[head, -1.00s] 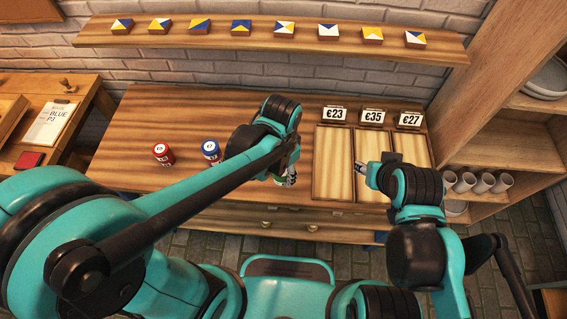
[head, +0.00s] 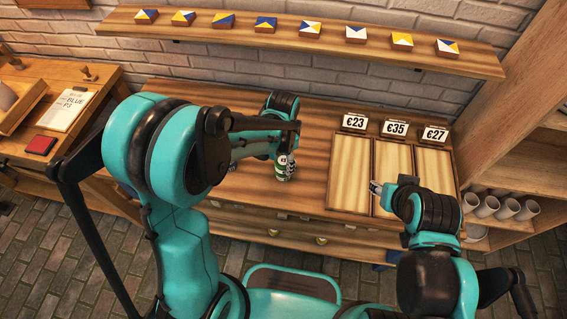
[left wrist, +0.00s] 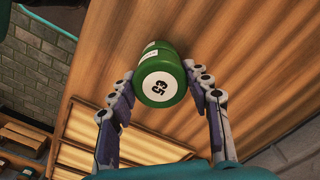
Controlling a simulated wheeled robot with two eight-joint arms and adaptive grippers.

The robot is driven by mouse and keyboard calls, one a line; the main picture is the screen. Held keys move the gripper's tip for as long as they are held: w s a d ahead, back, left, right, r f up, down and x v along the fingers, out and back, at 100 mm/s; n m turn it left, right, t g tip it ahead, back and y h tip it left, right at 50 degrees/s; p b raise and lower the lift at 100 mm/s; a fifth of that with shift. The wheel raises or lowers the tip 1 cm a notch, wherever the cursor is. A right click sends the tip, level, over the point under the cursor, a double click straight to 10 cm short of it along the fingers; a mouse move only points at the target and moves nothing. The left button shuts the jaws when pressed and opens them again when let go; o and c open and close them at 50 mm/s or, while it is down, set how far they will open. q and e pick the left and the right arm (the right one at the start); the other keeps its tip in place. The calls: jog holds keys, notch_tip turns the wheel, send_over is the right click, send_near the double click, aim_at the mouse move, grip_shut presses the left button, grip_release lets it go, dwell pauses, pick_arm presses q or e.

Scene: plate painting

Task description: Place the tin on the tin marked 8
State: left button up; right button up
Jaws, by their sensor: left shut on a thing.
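My left gripper (left wrist: 161,88) is shut on a green tin (left wrist: 154,58). In the left wrist view the tin's round white end label shows between the fingers; its mark is turned and hard to read. In the head view the green tin (head: 285,168) is upright at my left gripper (head: 284,158), over the counter to the left of the trays. I cannot tell whether it touches the wood. No tin marked 8 can be made out; my left arm covers much of the counter's left part. My right gripper (head: 376,188) is over the front of the trays, its finger gap unclear.
Several wooden trays (head: 349,203) lie on the counter (head: 313,140) with price cards (head: 395,129) behind them. A shelf of painted tiles (head: 309,43) runs along the wall. Mugs (head: 503,208) sit on the right shelf. Bare counter lies between the tin and trays.

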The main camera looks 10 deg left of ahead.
pick_arm(q)
jog(key=shift+f, duration=0.2)
jog(key=shift+f, duration=0.1)
jog(key=o, duration=0.8)
jog(key=shift+f, duration=0.1)
jog(key=o, duration=0.4)
